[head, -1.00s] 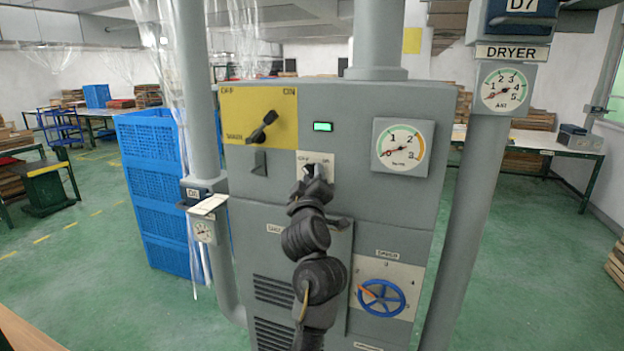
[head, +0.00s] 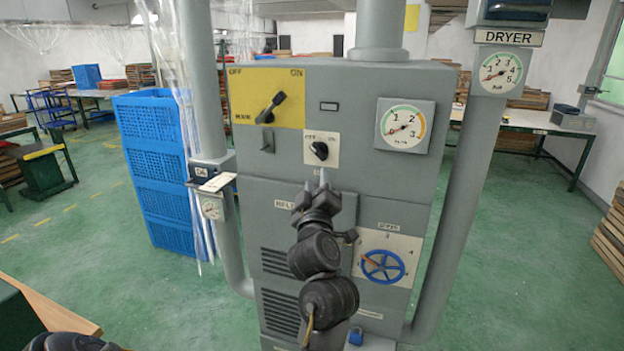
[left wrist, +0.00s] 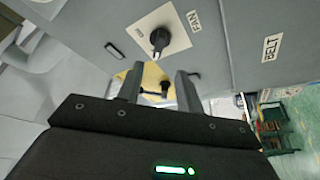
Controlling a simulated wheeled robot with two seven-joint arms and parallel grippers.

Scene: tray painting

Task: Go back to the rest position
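My left gripper (head: 316,182) is in front of the grey dryer cabinet (head: 350,190), just below the small black FAN knob (head: 319,151) on its white plate. Its two fingers are apart with nothing between them, as the left wrist view (left wrist: 157,88) also shows. The FAN knob shows in the left wrist view (left wrist: 160,39), clear of the fingertips. The black lever switch (head: 270,108) on the yellow plate has its handle pointing up and right. The indicator window (head: 328,106) is dark. My right gripper is out of view.
A blue valve wheel (head: 383,266) and a pressure gauge (head: 404,125) are on the cabinet's right side. Grey pipes (head: 470,180) stand at both sides. Blue crates (head: 155,180) are stacked at left. A wooden edge (head: 50,305) is at lower left. Green floor lies open around.

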